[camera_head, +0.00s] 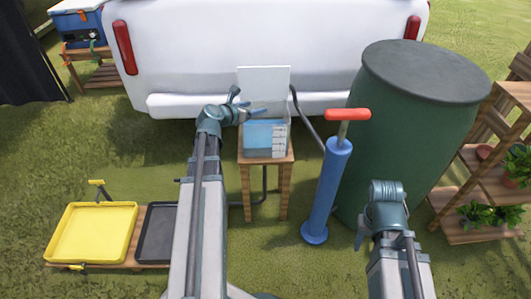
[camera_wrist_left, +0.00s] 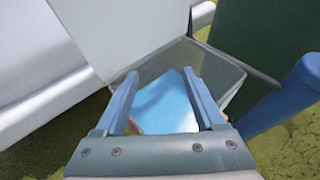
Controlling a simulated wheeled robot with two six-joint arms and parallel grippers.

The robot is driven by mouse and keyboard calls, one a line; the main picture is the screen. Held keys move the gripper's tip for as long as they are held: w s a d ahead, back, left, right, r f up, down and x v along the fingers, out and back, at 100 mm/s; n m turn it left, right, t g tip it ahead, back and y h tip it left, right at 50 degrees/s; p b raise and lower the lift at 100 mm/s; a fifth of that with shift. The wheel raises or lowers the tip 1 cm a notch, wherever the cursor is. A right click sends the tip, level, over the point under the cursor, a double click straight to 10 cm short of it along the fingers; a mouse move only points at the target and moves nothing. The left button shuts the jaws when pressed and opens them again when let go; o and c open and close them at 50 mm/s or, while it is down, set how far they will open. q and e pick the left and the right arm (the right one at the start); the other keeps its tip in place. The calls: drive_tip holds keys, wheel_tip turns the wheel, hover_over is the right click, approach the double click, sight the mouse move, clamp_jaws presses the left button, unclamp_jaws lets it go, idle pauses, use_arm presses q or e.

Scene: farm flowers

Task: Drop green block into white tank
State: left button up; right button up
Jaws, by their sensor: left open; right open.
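The white tank (camera_head: 280,150) is a box of blue water with its white lid raised, standing on a small wooden stand. It also shows in the left wrist view, its rim (camera_wrist_left: 232,70) around the blue water. My left gripper (camera_head: 248,102) is open and empty above the tank, its fingers (camera_wrist_left: 160,74) pointing over the opening. My right gripper (camera_head: 386,190) is at lower right, in front of the green barrel, holding nothing visible; its fingers are mostly hidden. I see no green block in either view.
A blue pump (camera_head: 325,190) with a red handle stands right of the tank, and a green barrel (camera_head: 410,130) behind it. A white vehicle (camera_head: 250,45) is behind. A yellow tray (camera_head: 92,232) and a dark tray (camera_head: 158,234) lie at left. Plant shelves (camera_head: 470,190) stand at right.

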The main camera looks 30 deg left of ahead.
use_arm(q)
drive_tip(key=p+v, duration=0.3)
drive_tip(key=v, duration=0.6)
drive_tip(key=shift+s, duration=0.35)
use_arm(e)
wheel_tip(320, 180, up, 4)
drive_tip(key=shift+f, duration=0.1)
use_arm(q)
drive_tip(key=shift+r, duration=0.1)
